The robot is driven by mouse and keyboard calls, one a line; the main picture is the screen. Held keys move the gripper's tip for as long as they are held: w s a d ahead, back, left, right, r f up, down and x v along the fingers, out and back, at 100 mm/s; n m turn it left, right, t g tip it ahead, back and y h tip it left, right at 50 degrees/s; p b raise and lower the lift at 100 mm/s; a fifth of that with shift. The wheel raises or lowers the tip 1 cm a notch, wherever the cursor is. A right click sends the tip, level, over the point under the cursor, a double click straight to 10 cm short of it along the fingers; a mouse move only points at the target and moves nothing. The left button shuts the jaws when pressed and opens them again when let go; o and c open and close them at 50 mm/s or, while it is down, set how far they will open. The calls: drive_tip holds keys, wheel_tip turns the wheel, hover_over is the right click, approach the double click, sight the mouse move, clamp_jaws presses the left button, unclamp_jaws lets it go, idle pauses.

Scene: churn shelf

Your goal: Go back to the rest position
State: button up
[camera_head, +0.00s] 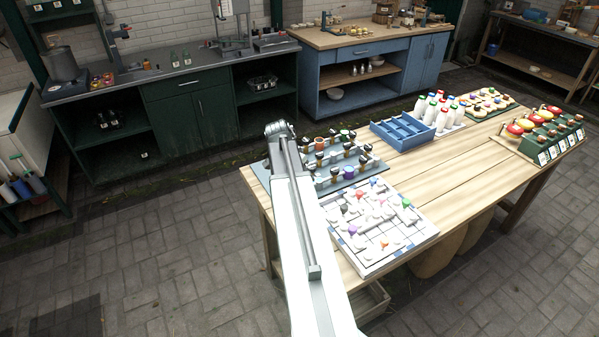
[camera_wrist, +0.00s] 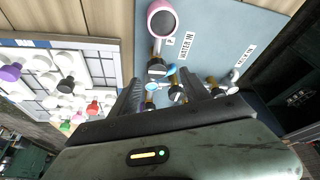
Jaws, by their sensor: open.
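My gripper (camera_wrist: 161,84) shows in the wrist view with its two dark fingers apart. Small dark-and-tan capped pieces (camera_wrist: 176,95) show between and beside the fingers, over a blue-grey board (camera_wrist: 215,30). I see no piece clamped, though the finger bases hide part of the view. In the head view my white arm reaches up from the bottom to the table's left end, and its gripper is hidden there. The blue-grey board (camera_head: 262,172) lies there with several dark-and-tan pieces (camera_head: 350,172).
A white gridded tray (camera_head: 425,236) of coloured pieces lies in front of the board on the wooden table (camera_head: 470,165). A blue divided crate (camera_head: 402,146), white bottles (camera_head: 441,119) and a labelled rack (camera_head: 543,157) stand farther right.

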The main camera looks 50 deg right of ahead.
drive_tip(key=p+v, duration=0.1)
drive_tip(key=v, duration=0.2)
drive_tip(key=shift+a+r+p, duration=0.1)
drive_tip(key=shift+r+p, duration=0.05)
drive_tip(key=shift+p, duration=0.2)
drive_tip(key=w+a+f+n+t+y+b, duration=0.15)
drive_tip(key=w+a, duration=0.35)
drive_tip(key=a, duration=0.7)
drive_tip(key=w+a+n+h, duration=0.1)
drive_tip(key=w+a+n, duration=0.3)
drive_tip(key=a, duration=0.8)
drive_tip(key=s+a+n+y, duration=0.1)
drive_tip(key=s+a+n, duration=0.1)
drive_tip(key=a+n, duration=0.2)
drive_tip(key=s+a+f+n+g+y, duration=0.1)
drive_tip(key=s+a+n, duration=0.2)
drive_tip(key=a, duration=0.7)
drive_tip(key=s+a+f+n+g+y, duration=0.1)
drive_tip(key=s+a+n+y, duration=0.1)
drive_tip(key=a, duration=0.6)
drive_tip(key=s+n, duration=0.1)
drive_tip(key=n, duration=0.1)
drive_tip(key=shift+s+n, duration=0.2)
drive_tip(key=shift+n, duration=0.15)
